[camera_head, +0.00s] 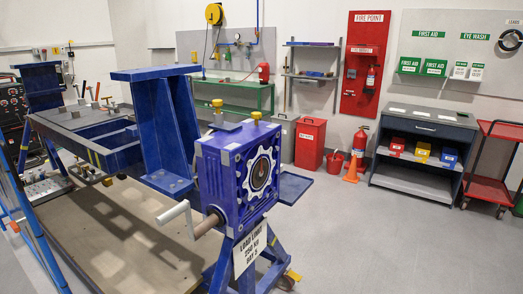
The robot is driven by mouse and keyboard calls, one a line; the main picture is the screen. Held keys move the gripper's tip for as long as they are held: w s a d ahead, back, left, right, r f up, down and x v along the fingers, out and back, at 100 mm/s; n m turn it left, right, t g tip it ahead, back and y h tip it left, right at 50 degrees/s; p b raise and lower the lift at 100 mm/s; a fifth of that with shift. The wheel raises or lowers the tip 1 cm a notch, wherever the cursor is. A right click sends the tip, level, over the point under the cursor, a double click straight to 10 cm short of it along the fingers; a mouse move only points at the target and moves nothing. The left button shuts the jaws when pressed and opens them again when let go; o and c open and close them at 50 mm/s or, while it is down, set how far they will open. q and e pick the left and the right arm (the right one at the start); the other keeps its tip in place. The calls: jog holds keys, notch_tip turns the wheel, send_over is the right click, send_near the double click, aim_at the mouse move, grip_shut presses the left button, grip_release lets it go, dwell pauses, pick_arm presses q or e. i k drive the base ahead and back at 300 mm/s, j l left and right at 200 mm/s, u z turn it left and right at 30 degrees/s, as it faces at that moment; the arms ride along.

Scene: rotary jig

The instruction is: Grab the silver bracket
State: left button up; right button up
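I cannot pick out a silver bracket with certainty. Several small silver-grey metal parts (45,187) lie at the left, beside the blue frame, too small to tell apart. The blue rotary jig (236,172) stands in the middle, with a round toothed plate on its front face. A crank (190,220) with a pale arm and a brown shaft sticks out from its left side. A white load limit sign (250,250) hangs below the box. Neither of my grippers is in view.
A blue workbench frame (100,135) with upright tools fills the left. A red bin (310,143), an orange cone (351,168), a dark cabinet (425,140) and a red cart (490,190) line the back and right. The grey floor (400,240) at front right is clear.

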aim_at(98, 174)
jog(key=i+l+z, duration=0.65)
jog(key=i, duration=0.45)
jog(key=i+z, duration=0.3)
jog(key=i, duration=1)
jog(key=i+u, duration=0.15)
jog(key=i, duration=0.55)
jog(key=i+l, duration=0.2)
jog(key=i, duration=0.55)
jog(key=i+j+u, duration=0.25)
jog(key=u, duration=0.25)
jog(key=i+u, duration=0.95)
jog(key=i+l+u, duration=0.25)
jog(key=u, duration=0.25)
jog(key=i+j+u, duration=0.25)
jog(key=i+u, duration=0.2)
jog(key=i, duration=0.6)
jog(key=i+l+u, duration=0.15)
jog(key=i+u, duration=0.3)
jog(key=i, duration=2.85)
